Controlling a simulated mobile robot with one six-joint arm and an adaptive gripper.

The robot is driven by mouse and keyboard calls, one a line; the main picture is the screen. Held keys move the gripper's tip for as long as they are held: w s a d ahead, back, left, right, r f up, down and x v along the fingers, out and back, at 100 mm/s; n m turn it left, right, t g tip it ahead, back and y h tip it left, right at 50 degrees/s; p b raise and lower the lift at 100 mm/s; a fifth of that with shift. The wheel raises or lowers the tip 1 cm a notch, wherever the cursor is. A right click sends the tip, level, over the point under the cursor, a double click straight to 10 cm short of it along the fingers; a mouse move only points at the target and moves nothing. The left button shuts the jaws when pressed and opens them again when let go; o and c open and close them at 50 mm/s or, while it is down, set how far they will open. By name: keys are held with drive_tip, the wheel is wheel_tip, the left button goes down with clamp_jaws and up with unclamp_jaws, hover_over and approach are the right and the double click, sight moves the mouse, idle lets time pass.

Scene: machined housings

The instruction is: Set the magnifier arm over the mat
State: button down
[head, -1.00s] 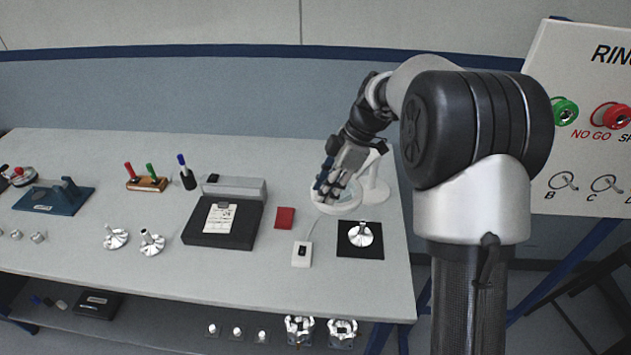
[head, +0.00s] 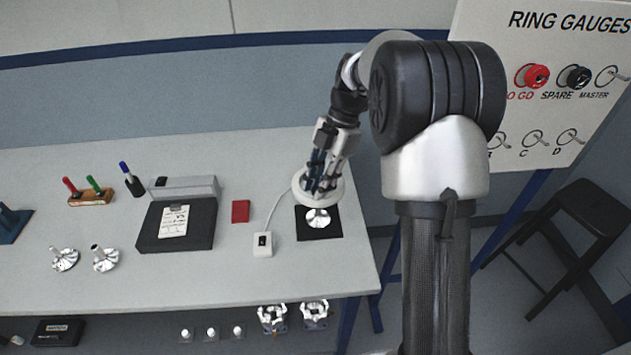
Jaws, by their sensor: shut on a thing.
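A shiny silver machined part (head: 318,220) sits on the mat. In the picture the ring overlaps the mat's far edge and the top of the part; its height above them is unclear.
A black case (head: 150,231) with a paper and silver parts (head: 105,259) lie further left. A ring gauge board (head: 560,80) and black stool (head: 590,225) are at right.

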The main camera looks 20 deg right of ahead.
drive_tip(key=shift+d, duration=0.2)
drive_tip(key=c, duration=1.6)
unclamp_jaws()
drive_tip(key=shift+s+d, duration=0.1)
drive_tip(key=shift+d, duration=0.05)
drive_tip(key=shift+o, duration=1)
drive_tip(key=v, duration=1.2)
